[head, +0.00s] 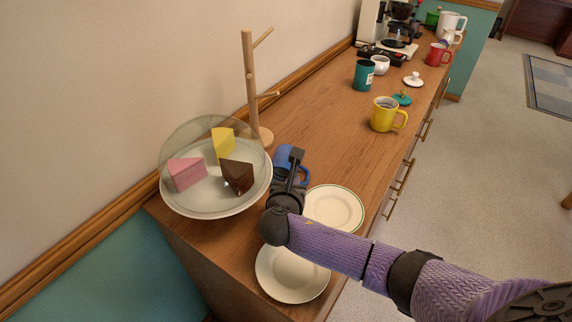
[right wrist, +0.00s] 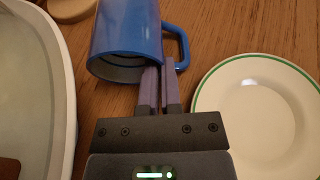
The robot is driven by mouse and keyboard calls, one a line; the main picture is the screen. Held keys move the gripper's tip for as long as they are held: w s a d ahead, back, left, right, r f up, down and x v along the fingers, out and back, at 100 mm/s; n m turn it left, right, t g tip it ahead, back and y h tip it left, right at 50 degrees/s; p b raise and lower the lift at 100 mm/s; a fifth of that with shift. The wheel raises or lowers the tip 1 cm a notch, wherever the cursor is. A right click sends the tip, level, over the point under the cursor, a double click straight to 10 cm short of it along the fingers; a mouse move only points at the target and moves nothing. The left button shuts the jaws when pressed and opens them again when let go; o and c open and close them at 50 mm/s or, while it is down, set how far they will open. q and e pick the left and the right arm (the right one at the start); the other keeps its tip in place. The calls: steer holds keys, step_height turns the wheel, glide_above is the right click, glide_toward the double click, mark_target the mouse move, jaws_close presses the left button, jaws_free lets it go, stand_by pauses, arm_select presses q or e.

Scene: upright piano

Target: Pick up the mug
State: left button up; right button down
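The blue mug (head: 283,157) is on the wooden cabinet top in the head view, partly hidden by my right gripper (head: 290,172). In the right wrist view the blue mug (right wrist: 127,30) looks tilted or on its side, its opening toward my gripper and its handle at the right. My right gripper (right wrist: 160,68) has its fingers close together at the mug's rim, beside the handle, with the wall seemingly between them. A yellow mug (head: 383,115) and a red mug (head: 437,55) stand farther back. My left gripper is not in view.
Two plates, one green-rimmed (head: 335,208) and one plain (head: 291,276), lie near the blue mug. A cake dish (head: 214,203) with a clear cover is at left. A wooden mug tree (head: 250,85) stands by the wall.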

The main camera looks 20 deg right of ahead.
steer(key=shift+s+f, duration=0.1)
steer(key=shift+s+d+r, duration=0.1)
steer(key=shift+d+r, duration=0.05)
steer(key=shift+r, duration=0.05)
steer(key=s+d+r+p, duration=0.1)
steer(key=p, duration=0.1)
steer(key=s+d+r+p, duration=0.1)
steer(key=s+r, duration=0.1)
steer(key=shift+s+d+r+p, duration=0.2)
steer(key=shift+s+p, duration=0.1)
steer(key=shift+p, duration=0.1)
steer(key=s+d+r+p, duration=0.3)
steer(key=s+d+r, duration=0.1)
steer(key=s, duration=0.4)
steer(key=shift+d+r+p, duration=0.15)
steer(key=shift+d+p, duration=0.15)
